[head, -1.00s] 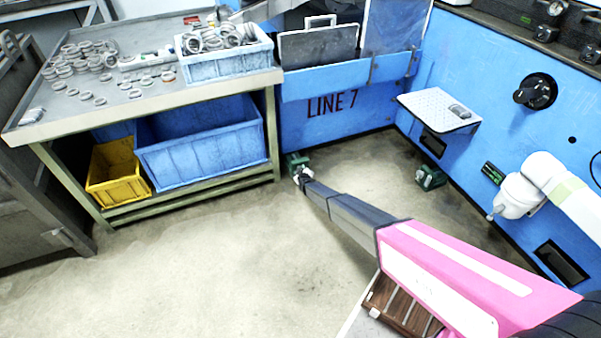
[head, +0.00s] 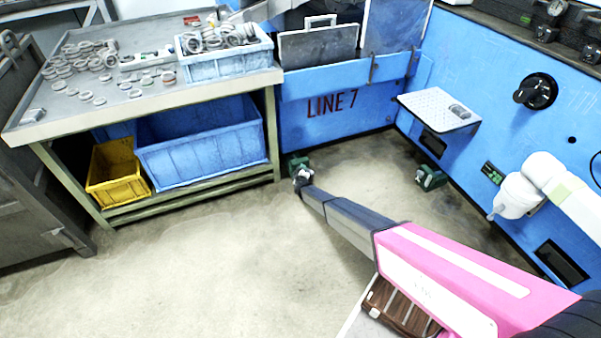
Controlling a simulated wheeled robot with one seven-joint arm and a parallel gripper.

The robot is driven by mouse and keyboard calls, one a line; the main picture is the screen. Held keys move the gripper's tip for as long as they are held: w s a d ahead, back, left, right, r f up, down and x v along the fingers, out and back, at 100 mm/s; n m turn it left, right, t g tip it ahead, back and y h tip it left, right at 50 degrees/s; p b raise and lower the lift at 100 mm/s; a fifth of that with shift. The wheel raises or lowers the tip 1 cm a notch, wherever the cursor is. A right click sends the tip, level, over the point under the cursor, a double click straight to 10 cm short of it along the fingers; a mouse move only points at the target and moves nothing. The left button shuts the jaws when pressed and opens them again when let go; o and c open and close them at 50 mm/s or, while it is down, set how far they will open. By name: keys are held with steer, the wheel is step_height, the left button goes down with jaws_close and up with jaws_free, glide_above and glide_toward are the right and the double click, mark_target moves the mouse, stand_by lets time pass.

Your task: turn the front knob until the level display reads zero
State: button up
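My gripper (head: 303,179) is small in the head view, low down at the front corner of the blue machine. It is at the near green foot unit (head: 297,161) and covers part of it. A knob there is hidden or too small to make out; contact cannot be told, nor whether the fingers are open or shut. A second green foot unit (head: 430,178) stands farther right. A small display (head: 492,172) with green marks sits on the blue side panel; its reading is too small to read.
A black rotary knob (head: 537,91) and a perforated shelf (head: 438,109) are on the blue panel. A white arm-like device (head: 522,194) juts out at right. A workbench (head: 120,114) with rings and bins stands left. The floor between is clear.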

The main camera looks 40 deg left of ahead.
steer(key=shift+s, duration=0.1)
steer(key=o, duration=0.7)
steer(key=shift+c, duration=0.2)
steer(key=shift+d, duration=0.1)
steer(key=v, duration=1)
steer(key=shift+s+d, duration=0.2)
steer(key=shift+s, duration=0.1)
steer(key=shift+r, duration=0.1)
